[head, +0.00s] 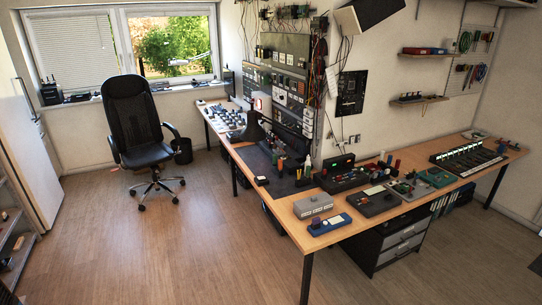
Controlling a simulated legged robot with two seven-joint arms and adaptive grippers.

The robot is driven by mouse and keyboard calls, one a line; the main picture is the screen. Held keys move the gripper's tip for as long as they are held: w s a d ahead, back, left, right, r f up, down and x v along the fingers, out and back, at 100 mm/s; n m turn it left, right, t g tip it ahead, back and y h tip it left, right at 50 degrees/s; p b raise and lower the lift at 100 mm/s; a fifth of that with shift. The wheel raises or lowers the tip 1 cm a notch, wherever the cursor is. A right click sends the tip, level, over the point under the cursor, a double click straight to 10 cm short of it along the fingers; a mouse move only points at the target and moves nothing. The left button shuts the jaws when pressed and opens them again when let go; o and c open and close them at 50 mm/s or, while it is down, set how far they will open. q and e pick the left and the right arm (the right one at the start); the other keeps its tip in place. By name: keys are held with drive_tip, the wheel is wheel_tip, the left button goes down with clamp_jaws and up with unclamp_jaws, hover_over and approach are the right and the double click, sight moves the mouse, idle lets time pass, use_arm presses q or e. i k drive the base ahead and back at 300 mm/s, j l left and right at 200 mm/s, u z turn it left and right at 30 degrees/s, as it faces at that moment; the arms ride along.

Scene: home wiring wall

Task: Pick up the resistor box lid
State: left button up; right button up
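Neither of my grippers shows in the head view. A small light grey box (313,206) stands near the front left corner of the long wooden desk. A low blue device (329,225) with a white and a red part on top lies just in front of it. I cannot tell which thing is the resistor box, and no separate lid can be made out at this distance.
The L-shaped desk (290,228) carries several dark instruments, with a black drawer unit (398,246) underneath. A black office chair (140,128) stands at the left. A shelf (14,228) stands at the left edge. The wooden floor (175,250) in front is clear.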

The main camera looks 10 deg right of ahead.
sight(307, 202)
drive_tip(key=i+j+z, duration=0.1)
drive_tip(key=i+z, duration=0.35)
drive_tip(key=i+j+z, duration=0.85)
drive_tip(key=i+l, duration=0.1)
